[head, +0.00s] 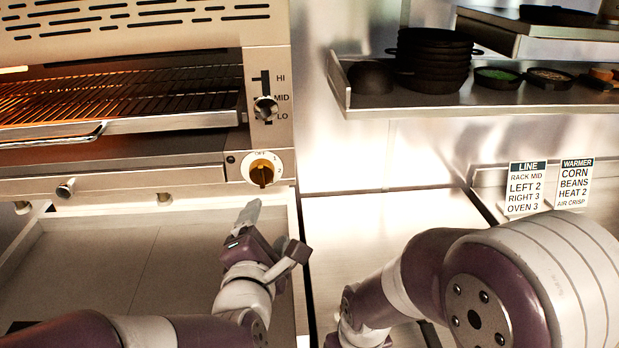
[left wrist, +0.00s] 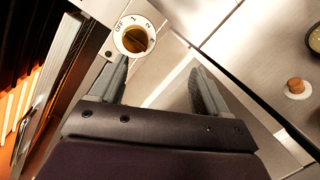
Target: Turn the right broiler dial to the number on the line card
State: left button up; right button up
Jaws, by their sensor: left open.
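The right broiler dial (head: 262,172) is an orange-brown knob on a white round plate, low on the broiler's right front panel. In the left wrist view the dial (left wrist: 135,38) shows OFF, 1, 2 and 3 around it; I cannot tell which mark it points to. The line card (head: 526,188) reads RACK MID, LEFT 2, RIGHT 3, OVEN 3. My left gripper (head: 268,232) is open and empty, below the dial and apart from it. In the left wrist view the dial lies beyond the fingertips (left wrist: 160,78), nearer the left finger. My right gripper is not visible.
A rack lever (head: 265,108) marked HI, MID, LO sits above the dial. The broiler rack (head: 120,105) glows at left. A warmer card (head: 575,183) stands beside the line card. A shelf (head: 430,104) holds dark pans and bowls. My right arm fills the lower right.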

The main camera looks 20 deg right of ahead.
aim_at(260, 179)
pick_arm(q)
jog(key=a+r+n+t, duration=0.1)
jog(key=a+r+n, duration=0.2)
jog(key=a+n, duration=0.1)
jog(key=p+x, duration=0.1)
jog(key=x, duration=0.2)
jog(key=p+x, duration=0.2)
jog(key=x, duration=0.2)
jog(key=d+p+x, duration=0.1)
jog(key=p+x, duration=0.1)
jog(key=x, duration=0.2)
jog(key=shift+d+f, duration=0.2)
jog(key=shift+f, duration=0.05)
jog(key=shift+w+a+p, duration=0.2)
jog(key=shift+w+p, duration=0.15)
jog(key=shift+w, duration=0.2)
jog(key=shift+w+d+f+m, duration=0.15)
jog(key=shift+d+m, duration=0.15)
jog(key=shift+d, duration=0.05)
jog(key=shift+c, duration=0.2)
jog(key=shift+a, duration=0.1)
jog(key=c, duration=1)
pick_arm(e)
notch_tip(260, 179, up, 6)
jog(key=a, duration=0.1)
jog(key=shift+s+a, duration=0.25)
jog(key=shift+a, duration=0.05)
